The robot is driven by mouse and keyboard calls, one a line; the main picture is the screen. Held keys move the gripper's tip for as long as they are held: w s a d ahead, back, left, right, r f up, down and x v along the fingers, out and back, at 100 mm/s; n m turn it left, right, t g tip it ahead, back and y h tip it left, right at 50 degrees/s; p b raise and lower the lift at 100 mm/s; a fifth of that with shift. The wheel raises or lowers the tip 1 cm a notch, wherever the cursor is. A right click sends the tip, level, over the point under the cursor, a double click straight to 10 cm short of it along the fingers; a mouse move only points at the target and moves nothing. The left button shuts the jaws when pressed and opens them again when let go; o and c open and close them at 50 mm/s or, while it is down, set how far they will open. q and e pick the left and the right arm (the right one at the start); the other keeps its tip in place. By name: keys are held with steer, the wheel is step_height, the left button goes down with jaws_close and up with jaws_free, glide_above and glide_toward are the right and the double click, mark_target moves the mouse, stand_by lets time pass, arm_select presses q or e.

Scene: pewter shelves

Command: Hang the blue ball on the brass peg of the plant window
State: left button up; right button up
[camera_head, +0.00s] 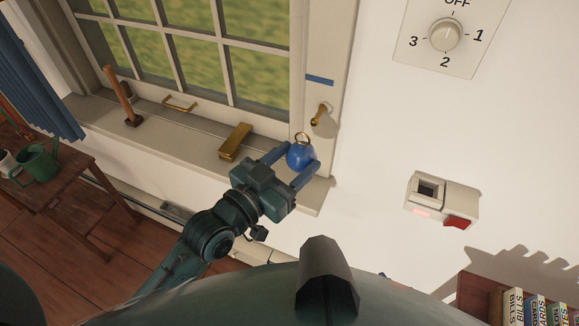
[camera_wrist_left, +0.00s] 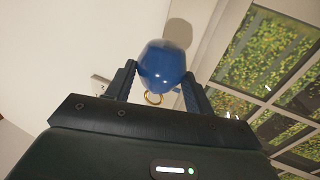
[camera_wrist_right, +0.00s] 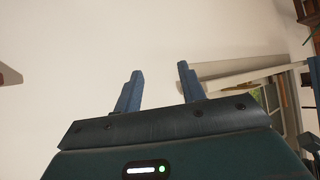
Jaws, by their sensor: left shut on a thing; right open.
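The blue ball (camera_head: 299,156) has a brass ring (camera_head: 303,138) at its top. My left gripper (camera_head: 291,160) is shut on the ball, with a finger on each side. The ball also shows between the fingers in the left wrist view (camera_wrist_left: 162,66), with its ring partly seen below it. The brass peg (camera_head: 320,114) sticks out of the window's right frame, above and right of the ball; ring and peg are apart. The plant window (camera_head: 260,72) is at the upper left. My right gripper (camera_wrist_right: 157,92) is open and empty in the right wrist view, facing pale wall.
On the sill (camera_head: 190,142) are a brass block (camera_head: 235,142), a brass handle (camera_head: 180,103) and a wooden-handled tool (camera_head: 120,97). A dial (camera_head: 445,35) and a wall box (camera_head: 441,200) are on the right. A wooden table (camera_head: 62,196) bears a green watering can (camera_head: 38,163).

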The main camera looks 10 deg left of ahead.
arm_select(q)
steer(key=shift+w+d+f+b, duration=0.1)
steer(key=shift+w+d+b, duration=0.15)
steer(key=shift+w, duration=0.4)
steer(key=shift+w+d+f+b, duration=0.15)
steer(key=shift+w+b, duration=0.2)
steer(key=shift+w, duration=0.25)
steer(key=shift+w+d, duration=0.15)
steer(key=shift+w, duration=0.35)
steer(key=shift+w+d+f+b, duration=0.15)
steer(key=shift+w+b, duration=0.15)
steer(key=shift+w, duration=0.2)
steer(key=shift+w+d+f+b, duration=0.1)
steer(key=shift+w+d+b, duration=0.15)
steer(key=shift+w, duration=0.3)
steer(key=shift+w+d+f+b, duration=0.1)
steer(key=shift+w+b, duration=0.25)
steer(key=shift+w, duration=0.15)
arm_select(e)
steer(key=shift+w+a+f+y, duration=0.1)
steer(key=shift+a+f+y, duration=0.25)
steer(key=shift+a, duration=0.15)
arm_select(q)
steer(key=shift+f, duration=0.1)
arm_select(e)
steer(key=shift+w+d+t, duration=0.1)
steer(key=shift+w+t, duration=0.1)
steer(key=shift+t, duration=0.1)
arm_select(q)
steer(key=o, duration=1.1)
